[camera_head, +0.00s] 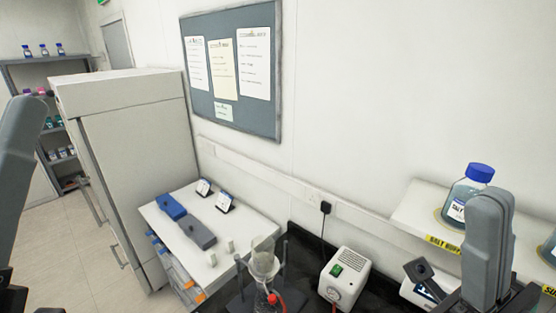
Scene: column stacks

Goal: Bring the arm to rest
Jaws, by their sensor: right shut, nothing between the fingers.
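My right arm (487,245) stands at the lower right, its grey link upright in front of a white shelf. My right gripper (420,272) is a dark shape just left of that link, partly cut off by the lower edge. It is shut and holds nothing. My left arm (20,140) shows as a grey link along the left edge. Its gripper is out of the picture.
A glass vessel (264,262) stands on the black bench, left of a white pump box (344,278). A blue-capped bottle (465,192) stands on the shelf (412,215) close behind my right arm. A white side table (245,222) and a fridge (140,170) are at left.

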